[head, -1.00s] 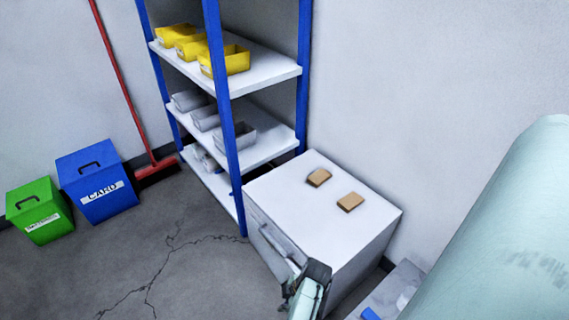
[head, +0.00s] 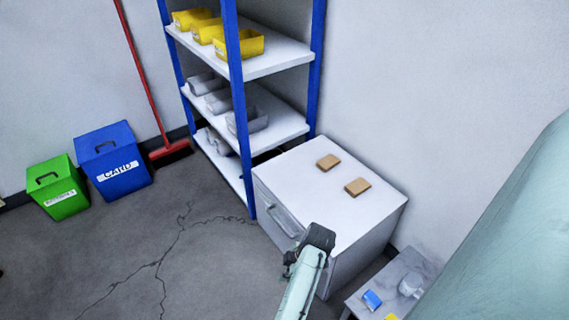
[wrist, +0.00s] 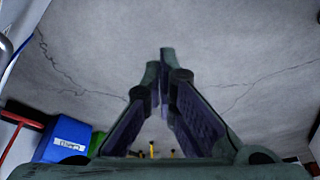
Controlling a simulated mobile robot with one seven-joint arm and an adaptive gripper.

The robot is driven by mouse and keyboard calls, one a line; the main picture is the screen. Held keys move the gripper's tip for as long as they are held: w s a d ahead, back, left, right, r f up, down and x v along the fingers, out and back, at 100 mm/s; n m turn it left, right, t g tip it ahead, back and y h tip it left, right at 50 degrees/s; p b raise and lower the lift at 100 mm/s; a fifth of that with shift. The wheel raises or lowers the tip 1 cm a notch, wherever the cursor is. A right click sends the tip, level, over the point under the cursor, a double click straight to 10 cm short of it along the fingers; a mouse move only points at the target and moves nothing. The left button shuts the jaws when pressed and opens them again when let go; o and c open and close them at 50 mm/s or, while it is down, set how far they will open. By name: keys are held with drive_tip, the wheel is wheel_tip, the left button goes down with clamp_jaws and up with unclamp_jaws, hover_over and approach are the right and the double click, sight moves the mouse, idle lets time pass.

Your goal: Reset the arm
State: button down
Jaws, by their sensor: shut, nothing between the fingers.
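My gripper (wrist: 165,75) shows in the wrist view with its fingers together and nothing between them, over the grey floor. In the head view my arm reaches up from the bottom edge. Its dark end (head: 318,238) is in front of the near side of a white cabinet (head: 280,180), close to its front edge in the picture. The fingertips are hard to make out there.
Two tan blocks (head: 329,162) (head: 358,186) lie on the cabinet top. A blue-post shelf (head: 235,110) with yellow and grey bins stands behind. Blue (head: 112,160) and green (head: 58,188) boxes and a red broom (head: 145,90) are at left. A small table (head: 385,270) with small items is lower right.

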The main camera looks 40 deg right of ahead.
drive_tip(key=shift+d+r, duration=0.3)
drive_tip(key=shift+r, duration=0.5)
